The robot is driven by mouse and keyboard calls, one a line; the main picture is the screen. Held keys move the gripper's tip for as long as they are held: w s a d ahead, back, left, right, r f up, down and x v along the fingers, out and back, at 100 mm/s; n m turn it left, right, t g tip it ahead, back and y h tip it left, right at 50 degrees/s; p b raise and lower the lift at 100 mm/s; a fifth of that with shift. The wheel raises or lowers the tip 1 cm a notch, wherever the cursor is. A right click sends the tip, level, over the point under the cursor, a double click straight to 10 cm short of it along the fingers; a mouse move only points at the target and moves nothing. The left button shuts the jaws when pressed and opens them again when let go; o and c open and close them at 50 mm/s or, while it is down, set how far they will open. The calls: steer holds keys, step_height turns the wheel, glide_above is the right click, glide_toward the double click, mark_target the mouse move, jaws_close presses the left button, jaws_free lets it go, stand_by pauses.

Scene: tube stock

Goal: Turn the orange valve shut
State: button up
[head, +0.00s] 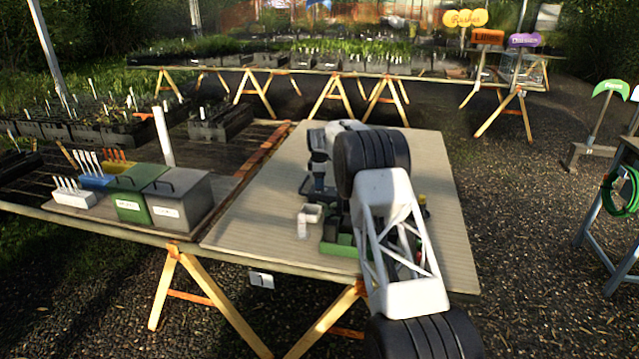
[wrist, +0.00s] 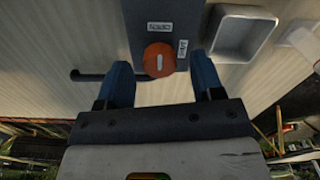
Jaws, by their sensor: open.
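The orange valve (wrist: 160,60) is a round knob on a dark grey panel (wrist: 145,12) in the wrist view. A pale mark on the knob runs up and down in the picture, toward a label reading OPEN (wrist: 160,27). A second label (wrist: 182,48), turned sideways and hard to read, sits to the knob's right. My gripper (wrist: 162,75) is open, with one blue finger on each side of the knob's lower edge. Gaps show between fingers and knob, and nothing is held. In the head view my arm hides the knob.
A pale square tray (wrist: 243,36) lies close right of the panel in the wrist view. In the head view, green and grey lidded bins (head: 180,200) stand left; the tabletop's left front (head: 250,225) is bare.

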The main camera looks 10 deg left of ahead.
steer(key=shift+f, duration=0.55)
steer(key=c, duration=0.9)
